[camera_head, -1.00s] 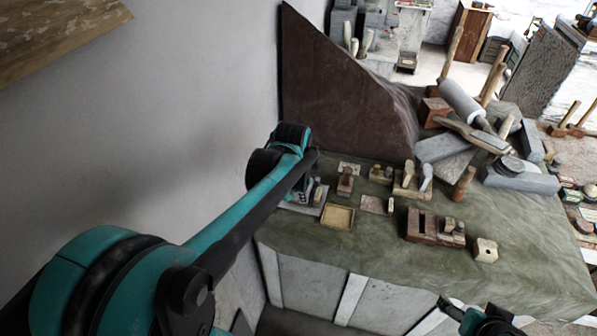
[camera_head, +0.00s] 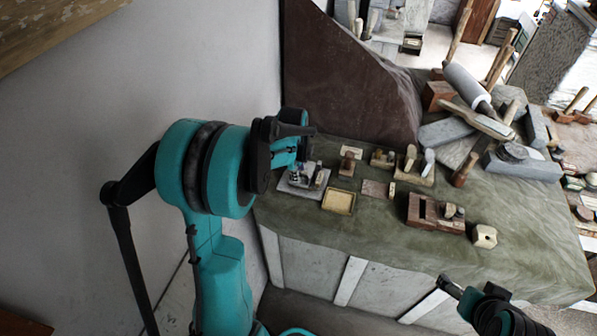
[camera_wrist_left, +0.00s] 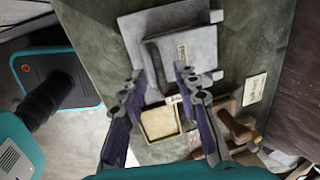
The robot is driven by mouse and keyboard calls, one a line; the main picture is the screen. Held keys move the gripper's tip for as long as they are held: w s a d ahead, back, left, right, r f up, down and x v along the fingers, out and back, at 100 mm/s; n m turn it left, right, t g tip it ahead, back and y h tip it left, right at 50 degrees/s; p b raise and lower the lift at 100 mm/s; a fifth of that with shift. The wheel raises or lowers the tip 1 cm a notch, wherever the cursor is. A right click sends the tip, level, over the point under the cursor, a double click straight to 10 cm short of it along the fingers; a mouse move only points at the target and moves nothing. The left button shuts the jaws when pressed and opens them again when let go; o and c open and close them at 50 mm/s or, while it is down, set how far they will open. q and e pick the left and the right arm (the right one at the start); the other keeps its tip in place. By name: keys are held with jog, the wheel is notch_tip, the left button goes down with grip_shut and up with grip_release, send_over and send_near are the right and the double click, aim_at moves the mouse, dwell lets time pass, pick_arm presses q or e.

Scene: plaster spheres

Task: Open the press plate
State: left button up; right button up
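The press (camera_head: 314,186) is a small grey device on the cloth-covered bench near the wall, partly hidden by my left gripper in the head view. In the left wrist view its grey plate (camera_wrist_left: 197,50) has a small label and a dark curved bar (camera_wrist_left: 155,68) along its left side. My left gripper (camera_wrist_left: 159,72) is open above it. Its two fingers are apart, with the dark bar showing between them. Contact cannot be told. My right gripper (camera_head: 450,286) is at the bottom right, in front of the bench; its fingers are unclear.
A shallow yellow tray (camera_head: 339,201) lies just in front of the press. Wooden stamps and blocks stand to the right, including a reddish-brown box (camera_head: 432,213). Mallets and stone slabs (camera_head: 520,164) pile up at the back right. A wall borders the left.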

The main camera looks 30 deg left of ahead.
pick_arm(q)
grip_shut()
